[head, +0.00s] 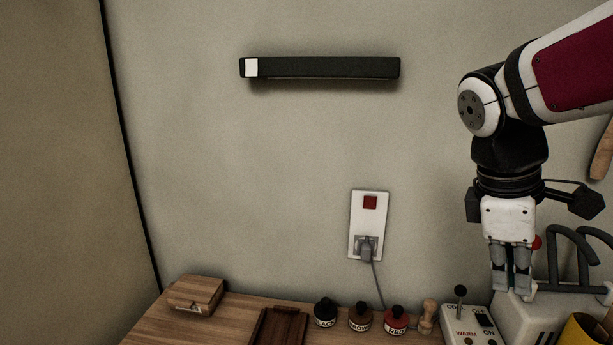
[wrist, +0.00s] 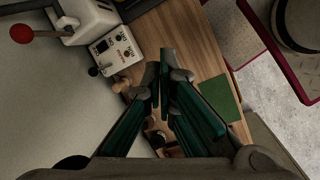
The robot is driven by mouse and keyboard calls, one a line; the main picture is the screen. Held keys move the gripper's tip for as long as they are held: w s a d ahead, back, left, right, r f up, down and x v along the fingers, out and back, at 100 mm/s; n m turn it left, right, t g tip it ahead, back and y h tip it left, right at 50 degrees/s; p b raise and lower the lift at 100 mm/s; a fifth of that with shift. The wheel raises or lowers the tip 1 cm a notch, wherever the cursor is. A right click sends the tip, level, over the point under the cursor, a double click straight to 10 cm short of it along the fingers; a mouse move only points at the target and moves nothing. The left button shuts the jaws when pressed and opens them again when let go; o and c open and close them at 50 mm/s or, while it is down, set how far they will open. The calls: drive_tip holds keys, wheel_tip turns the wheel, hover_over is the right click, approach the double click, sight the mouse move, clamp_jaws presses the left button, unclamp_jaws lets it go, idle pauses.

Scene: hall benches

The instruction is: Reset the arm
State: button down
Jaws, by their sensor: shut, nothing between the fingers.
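My gripper (head: 512,284) hangs pointing down at the right of the head view, below my white and dark red arm. Its fingers are close together with nothing between them. In the wrist view my gripper (wrist: 163,72) shows its green-sided fingers meeting above the wooden bench (wrist: 196,38). In the head view it is in front of the white machine by the wall, near the control box with a lever (head: 470,322). I cannot tell the exact gap between the fingertips and the machine.
Several labelled bottles, including a red one (head: 396,321), stand on the bench beside a wooden block (head: 197,294) and a brown tray (head: 278,328). A plugged-in wall socket (head: 369,225) and a black wall bar (head: 325,67) are behind. A yellow container (head: 585,332) stands lower right.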

drive_tip(key=s+a+f+m+t+y, duration=0.1)
drive_tip(key=s+a+m+t+y, duration=0.2)
drive_tip(key=a+m, duration=0.6)
drive_tip(key=s+a+t, duration=0.2)
drive_tip(key=s, duration=0.1)
drive_tip(key=shift+s+f+y, duration=0.15)
drive_tip(key=shift+f+y, duration=0.15)
drive_tip(key=shift+y, duration=0.1)
